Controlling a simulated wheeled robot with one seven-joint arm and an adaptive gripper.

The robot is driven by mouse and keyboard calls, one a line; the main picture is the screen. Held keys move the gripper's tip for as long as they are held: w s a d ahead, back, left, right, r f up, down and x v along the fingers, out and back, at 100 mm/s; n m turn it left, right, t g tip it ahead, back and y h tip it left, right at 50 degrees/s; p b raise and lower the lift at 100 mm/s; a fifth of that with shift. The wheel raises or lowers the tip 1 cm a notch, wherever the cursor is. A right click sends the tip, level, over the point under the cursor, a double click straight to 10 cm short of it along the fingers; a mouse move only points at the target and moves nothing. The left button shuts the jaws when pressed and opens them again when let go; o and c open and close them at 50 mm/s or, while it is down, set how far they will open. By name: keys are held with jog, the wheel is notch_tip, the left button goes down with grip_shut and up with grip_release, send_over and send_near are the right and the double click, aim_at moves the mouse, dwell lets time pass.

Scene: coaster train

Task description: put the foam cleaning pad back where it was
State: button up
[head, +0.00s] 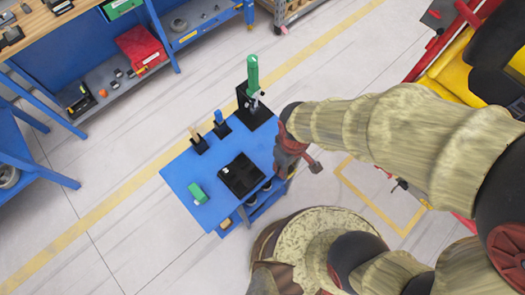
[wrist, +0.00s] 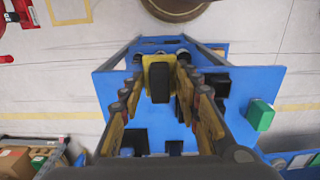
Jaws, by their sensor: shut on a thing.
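My gripper (wrist: 158,82) is shut on a yellow piece with a dark block on its near face, which I take to be the foam cleaning pad (wrist: 158,62). The wrist view shows it between the two fingers, above the blue table (wrist: 105,85). Whether the piece touches the table is unclear.
On the table are a green block (head: 198,193), a black tray (head: 240,175), a stand with a green-handled tool (head: 252,75), and small holders with a blue-handled tool (head: 219,118) and a wooden-handled one (head: 195,135). The tabletop's left part is mostly clear. A workbench (head: 65,30) stands beyond.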

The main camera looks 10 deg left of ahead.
jog(key=w+a+f, duration=0.3)
jog(key=w+a, duration=0.1)
jog(key=w, duration=0.1)
jog(key=b, duration=0.2)
send_over(265, 155)
jog(key=f, duration=0.5)
jog(key=shift+s+d+f, duration=0.15)
jog(key=shift+s+f, duration=0.05)
jog(key=shift+s, duration=0.1)
jog(key=shift+w+f, duration=0.15)
jog(key=shift+f, duration=0.1)
jog(key=shift+f+b, duration=0.5)
jog(key=shift+f, duration=1)
jog(key=shift+f, duration=0.1)
jog(key=o, duration=1)
